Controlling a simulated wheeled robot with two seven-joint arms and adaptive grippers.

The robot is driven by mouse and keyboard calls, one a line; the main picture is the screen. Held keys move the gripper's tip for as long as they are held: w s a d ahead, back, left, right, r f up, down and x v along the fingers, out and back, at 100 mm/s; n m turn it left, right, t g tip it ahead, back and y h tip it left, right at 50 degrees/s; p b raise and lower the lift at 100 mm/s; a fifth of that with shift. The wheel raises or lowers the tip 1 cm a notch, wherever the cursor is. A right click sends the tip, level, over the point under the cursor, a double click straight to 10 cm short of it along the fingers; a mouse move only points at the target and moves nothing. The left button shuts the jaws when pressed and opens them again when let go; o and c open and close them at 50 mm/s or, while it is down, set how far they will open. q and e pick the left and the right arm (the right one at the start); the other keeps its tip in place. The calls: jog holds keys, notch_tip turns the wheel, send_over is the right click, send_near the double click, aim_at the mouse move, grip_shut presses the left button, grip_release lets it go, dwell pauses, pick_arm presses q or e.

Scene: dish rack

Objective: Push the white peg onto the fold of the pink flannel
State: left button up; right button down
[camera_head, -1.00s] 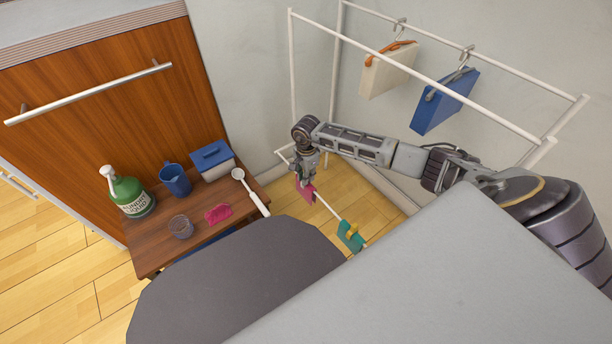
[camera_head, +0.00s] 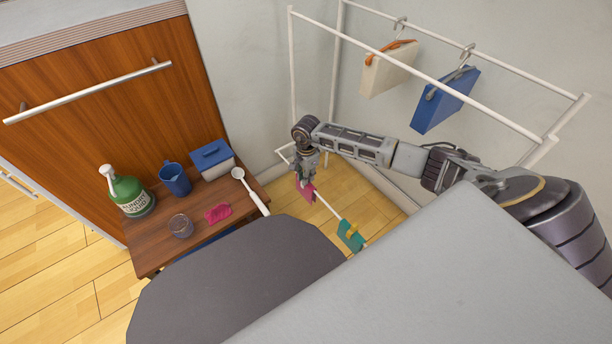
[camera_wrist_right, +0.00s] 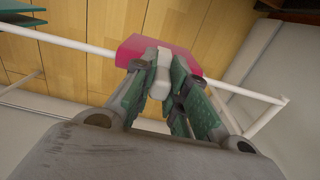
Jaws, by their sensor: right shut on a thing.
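The pink flannel (camera_head: 308,194) hangs folded over the low white rail of the rack. It also shows in the right wrist view (camera_wrist_right: 132,50), just beyond my fingertips. My right gripper (camera_head: 302,177) points down at the flannel from above. In the right wrist view its green-padded fingers (camera_wrist_right: 160,82) are shut on the white peg (camera_wrist_right: 161,76). The peg's far end overlaps the flannel at the rail; I cannot tell how far it sits over the fold. In the head view the peg is too small to make out. My left gripper is not in view.
A teal cloth with a yellow peg (camera_head: 350,236) hangs farther along the same rail. A cream bag (camera_head: 388,70) and a blue bag (camera_head: 444,101) hang above. A small wooden table (camera_head: 150,238) at left holds a green bottle, a jug, a glass, a pink cloth, a box and a brush.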

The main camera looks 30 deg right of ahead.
jog(key=c, duration=1.3)
grip_release()
jog(key=shift+c, duration=0.2)
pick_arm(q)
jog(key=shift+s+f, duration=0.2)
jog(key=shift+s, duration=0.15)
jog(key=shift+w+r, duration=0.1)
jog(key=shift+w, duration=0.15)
pick_arm(e)
notch_tip(320, 180, up, 12)
